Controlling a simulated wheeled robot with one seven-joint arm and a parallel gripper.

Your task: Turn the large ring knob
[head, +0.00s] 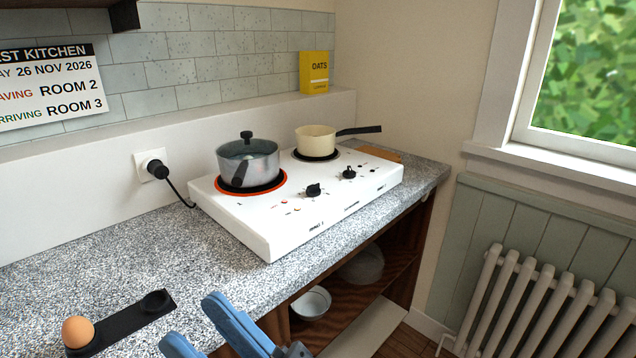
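A white two-ring hob (262,232) stands on the speckled worktop. Its large ring (284,177) at the left has an orange-red rim and bears a lidded steel pot (262,160). The smaller ring (297,155) behind right bears a cream pan. Two black knobs are on the hob's top: the left knob (313,190), nearer the large ring, and the right knob (349,173). Their markings are too small to read. My gripper (189,322) has blue fingers spread apart with nothing between them. It is at the bottom, well short of the knobs, touching neither.
A small orange mark (284,202) shows on the hob near the left knob. The cream pan (315,140) has its handle pointing right. A black holder (125,322) with an egg (77,331) lies at front left. A cable runs from the wall plug (156,168) to the hob.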

